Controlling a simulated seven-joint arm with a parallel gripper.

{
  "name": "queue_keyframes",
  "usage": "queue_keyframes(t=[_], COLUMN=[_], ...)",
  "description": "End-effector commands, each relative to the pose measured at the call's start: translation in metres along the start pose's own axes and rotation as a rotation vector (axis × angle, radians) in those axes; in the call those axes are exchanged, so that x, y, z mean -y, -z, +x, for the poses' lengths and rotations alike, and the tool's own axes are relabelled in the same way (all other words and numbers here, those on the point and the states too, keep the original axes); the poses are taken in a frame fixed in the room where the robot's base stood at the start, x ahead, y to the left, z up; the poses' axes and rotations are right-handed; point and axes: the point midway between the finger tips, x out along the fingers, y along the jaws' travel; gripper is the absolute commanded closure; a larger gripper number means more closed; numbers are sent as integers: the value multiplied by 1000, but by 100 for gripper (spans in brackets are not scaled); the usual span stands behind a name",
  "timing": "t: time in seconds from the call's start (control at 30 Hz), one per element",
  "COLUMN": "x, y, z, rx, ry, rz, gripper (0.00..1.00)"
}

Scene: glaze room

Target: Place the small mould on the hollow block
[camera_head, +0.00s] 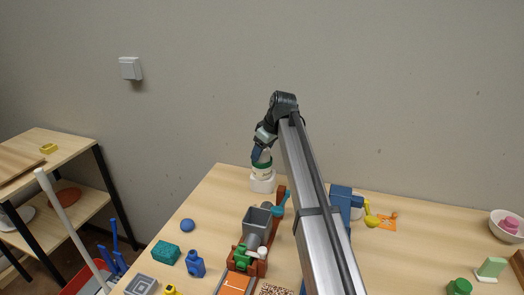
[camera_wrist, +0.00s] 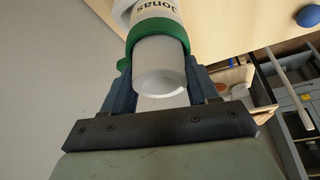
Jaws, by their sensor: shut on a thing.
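A white round piece with a green band and the lettering "Jonas", which I take for the small mould (camera_wrist: 160,65), is between my gripper's (camera_wrist: 158,88) blue fingers in the wrist view. My gripper (camera_head: 261,159) is shut on it, at the far edge of the table in the head view. A white block, seemingly the hollow block (camera_head: 262,185), stands on the table directly below the mould (camera_head: 262,170). Whether the two touch I cannot tell. The block's opening is not clear from here. A white curved edge behind the mould shows at the top of the wrist view.
A brown stand with a grey hopper (camera_head: 257,222) and a teal handle (camera_head: 280,204) is close in front of the block. A blue ball (camera_head: 187,225) and a teal brick (camera_head: 166,252) lie to the left. The wall is behind. Free table lies left of the block.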

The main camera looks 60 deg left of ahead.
Motion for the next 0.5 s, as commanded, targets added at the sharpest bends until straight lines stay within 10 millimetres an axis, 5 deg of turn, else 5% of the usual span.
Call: queue_keyframes(t=[0.17, 0.2, 0.5], x=[0, 0, 0], y=[-1, -1, -1], z=[2, 3, 3], rx=[-1, 0, 0], ry=[0, 0, 0], rz=[0, 0, 0], gripper=[100, 38, 15])
